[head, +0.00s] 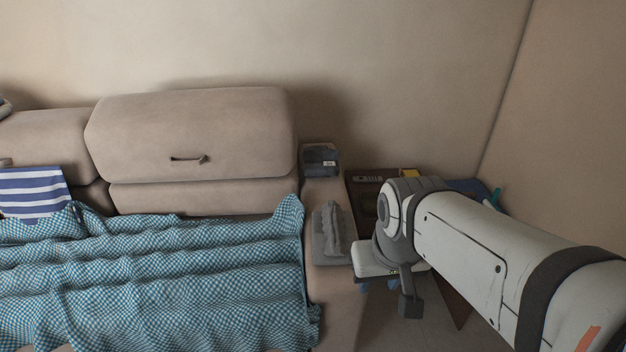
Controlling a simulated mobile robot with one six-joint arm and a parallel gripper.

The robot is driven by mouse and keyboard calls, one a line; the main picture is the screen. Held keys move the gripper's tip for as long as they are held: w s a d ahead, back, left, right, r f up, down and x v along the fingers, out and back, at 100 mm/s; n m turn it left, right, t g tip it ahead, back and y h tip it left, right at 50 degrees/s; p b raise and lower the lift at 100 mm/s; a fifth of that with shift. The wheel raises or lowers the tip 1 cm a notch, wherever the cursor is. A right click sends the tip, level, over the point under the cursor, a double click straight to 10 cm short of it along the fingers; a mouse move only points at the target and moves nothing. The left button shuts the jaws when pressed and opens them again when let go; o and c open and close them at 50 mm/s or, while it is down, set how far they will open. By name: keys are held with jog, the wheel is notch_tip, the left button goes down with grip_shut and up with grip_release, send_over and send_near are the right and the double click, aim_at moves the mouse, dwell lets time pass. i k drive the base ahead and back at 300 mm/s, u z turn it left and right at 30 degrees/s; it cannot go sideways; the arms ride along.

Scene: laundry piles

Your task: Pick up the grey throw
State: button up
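A grey throw (333,235) lies bunched over the sofa's right armrest, with a raised fold running along it. My gripper (408,300) is partly in view to the right of the armrest and lower in the picture, past the bend of my arm. It appears apart from the throw. One dark finger-like part hangs down, and my arm hides much of the rest, so its opening does not show.
A blue checked blanket (170,275) covers the sofa seat. A blue-and-white striped cloth (32,192) lies at left. A dark box-like item (320,160) sits behind the throw. A dark side table (358,187) holding small items stands right, partly behind my arm.

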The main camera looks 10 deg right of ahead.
aim_at(334, 235)
jog(key=i, duration=0.9)
